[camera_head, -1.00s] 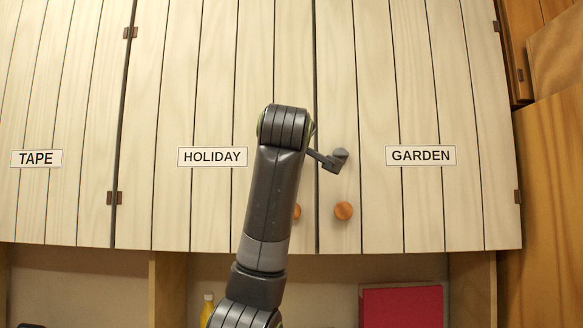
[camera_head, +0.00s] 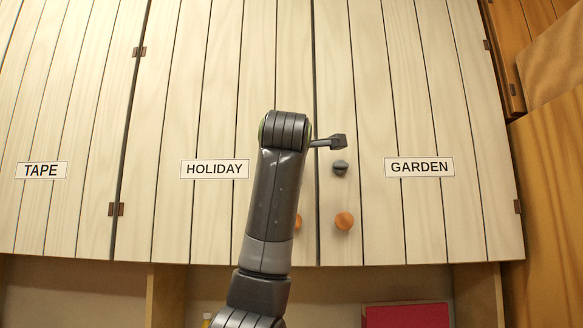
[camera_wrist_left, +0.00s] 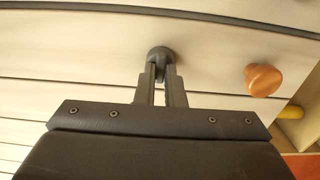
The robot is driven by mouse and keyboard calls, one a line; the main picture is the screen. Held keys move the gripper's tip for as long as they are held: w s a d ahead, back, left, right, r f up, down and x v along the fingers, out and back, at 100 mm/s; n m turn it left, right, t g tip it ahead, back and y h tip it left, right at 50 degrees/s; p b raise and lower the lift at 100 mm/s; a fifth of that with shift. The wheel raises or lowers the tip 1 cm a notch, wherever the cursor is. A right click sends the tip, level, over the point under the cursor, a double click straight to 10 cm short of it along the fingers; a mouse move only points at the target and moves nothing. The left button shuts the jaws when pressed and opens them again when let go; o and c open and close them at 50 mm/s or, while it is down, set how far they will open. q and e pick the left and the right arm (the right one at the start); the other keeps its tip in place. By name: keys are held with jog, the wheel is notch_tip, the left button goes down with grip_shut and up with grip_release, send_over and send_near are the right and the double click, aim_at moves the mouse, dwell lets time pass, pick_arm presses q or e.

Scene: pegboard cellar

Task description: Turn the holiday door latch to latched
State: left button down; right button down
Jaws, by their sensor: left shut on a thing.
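The holiday door (camera_head: 215,215) is shut, with its label (camera_head: 214,169). In the head view its latch and my left gripper are hidden behind my left forearm. In the left wrist view the latch (camera_wrist_left: 159,52) is a rounded dark grey knob on the pale boards. My left gripper (camera_wrist_left: 160,72) is shut on it, one finger at each side. How far the latch is turned cannot be told. My right gripper is not in view.
The garden door's grey latch (camera_head: 340,168) and round wooden knob (camera_head: 344,221) are just right of the door gap. The holiday door's wooden knob (camera_wrist_left: 263,80) is near my left gripper. A red box (camera_head: 407,315) stands on the shelf below.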

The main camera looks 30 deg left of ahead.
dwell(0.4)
pick_arm(q)
jog(key=c, duration=1.5)
grip_release()
jog(key=b+v, duration=0.7)
jog(key=v, duration=1)
jog(key=shift+s+d, duration=0.2)
jog(key=shift+f, duration=0.1)
